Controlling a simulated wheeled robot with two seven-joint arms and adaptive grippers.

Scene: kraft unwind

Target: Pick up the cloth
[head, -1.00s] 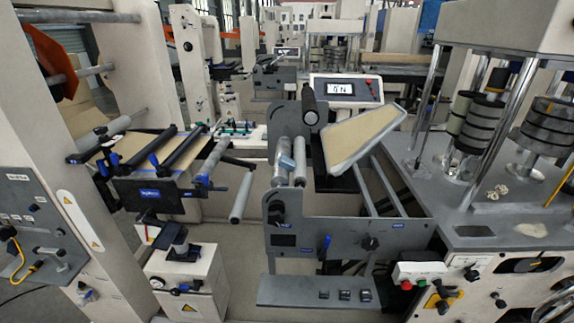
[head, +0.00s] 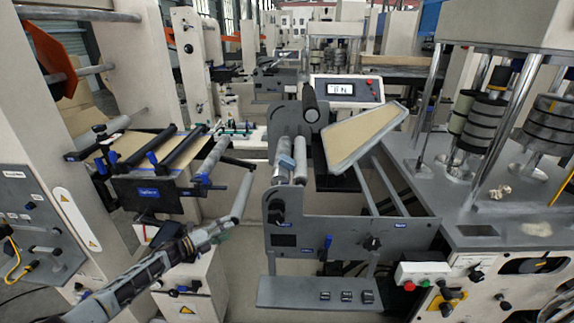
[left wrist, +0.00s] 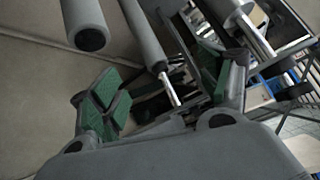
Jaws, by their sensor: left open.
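No cloth can be made out for certain. A small pale beige patch (head: 537,229) lies flat on the grey machine top at the right in the head view. It could be a cloth, but it is too small to tell. A light blue piece (head: 287,163) sits against the grey rollers in the middle; its material is unclear. My left gripper (head: 222,232) is by the lower end of a hanging grey roller, well away from the beige patch. In the left wrist view, its green-padded fingers (left wrist: 163,92) are apart with nothing gripped. My right gripper is not in view.
The grey roller (head: 243,197) is close to my left gripper. The middle machine's grey side plate (head: 350,235) and a tilted beige panel (head: 360,135) stand to its right. A small crumpled pale heap (head: 501,192) is on the right machine top. Floor shows between the machines.

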